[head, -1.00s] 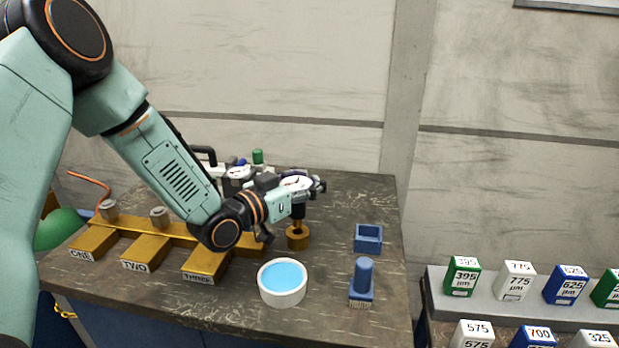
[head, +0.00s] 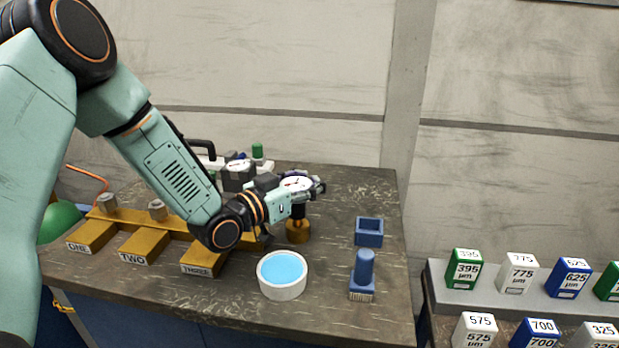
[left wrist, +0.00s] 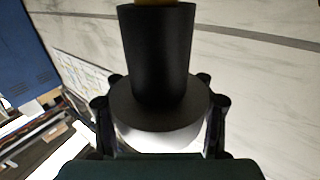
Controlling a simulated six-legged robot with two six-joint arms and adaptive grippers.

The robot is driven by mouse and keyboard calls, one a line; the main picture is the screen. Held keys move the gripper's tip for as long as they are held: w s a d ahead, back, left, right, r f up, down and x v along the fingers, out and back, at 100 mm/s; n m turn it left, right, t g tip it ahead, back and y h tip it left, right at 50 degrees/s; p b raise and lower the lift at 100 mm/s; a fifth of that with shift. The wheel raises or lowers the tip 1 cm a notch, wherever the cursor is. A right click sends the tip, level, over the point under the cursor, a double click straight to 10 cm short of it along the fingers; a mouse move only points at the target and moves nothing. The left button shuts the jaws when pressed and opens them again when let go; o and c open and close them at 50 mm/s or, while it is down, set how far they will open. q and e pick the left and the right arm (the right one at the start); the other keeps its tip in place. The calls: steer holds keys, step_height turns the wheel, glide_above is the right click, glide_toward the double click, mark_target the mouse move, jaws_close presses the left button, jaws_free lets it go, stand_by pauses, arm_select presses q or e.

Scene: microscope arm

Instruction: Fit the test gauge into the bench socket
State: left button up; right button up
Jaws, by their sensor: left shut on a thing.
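The test gauge (head: 296,183) has a round white dial and a black stem below it. My left gripper (head: 312,190) is shut on the gauge and holds it upright over the brass bench socket (head: 297,232). The stem's lower end meets the top of the socket in the head view; I cannot tell how deep it sits. In the left wrist view the gauge's black stem (left wrist: 158,60) stands between the fingers, with a bit of brass at the top edge. My right gripper is not in view.
A white bowl of blue liquid (head: 282,274), a blue brush (head: 363,275) and a blue open box (head: 369,232) stand near the socket. A brass manifold labelled ONE, TWO, THREE (head: 140,247) lies left. Another gauge (head: 238,172) stands behind. Labelled blocks (head: 517,273) sit right.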

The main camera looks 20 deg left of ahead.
arm_select(q)
steer(key=shift+d+f, duration=0.1)
steer(key=shift+f, duration=0.25)
steer(key=shift+r, duration=0.2)
steer(key=shift+r, duration=0.15)
steer(key=shift+r+p, duration=0.65)
steer(key=shift+p, duration=0.05)
stand_by(0.3)
stand_by(1.0)
steer(key=shift+f+b, duration=0.6)
steer(key=shift+f, duration=0.45)
steer(key=o, duration=1.6)
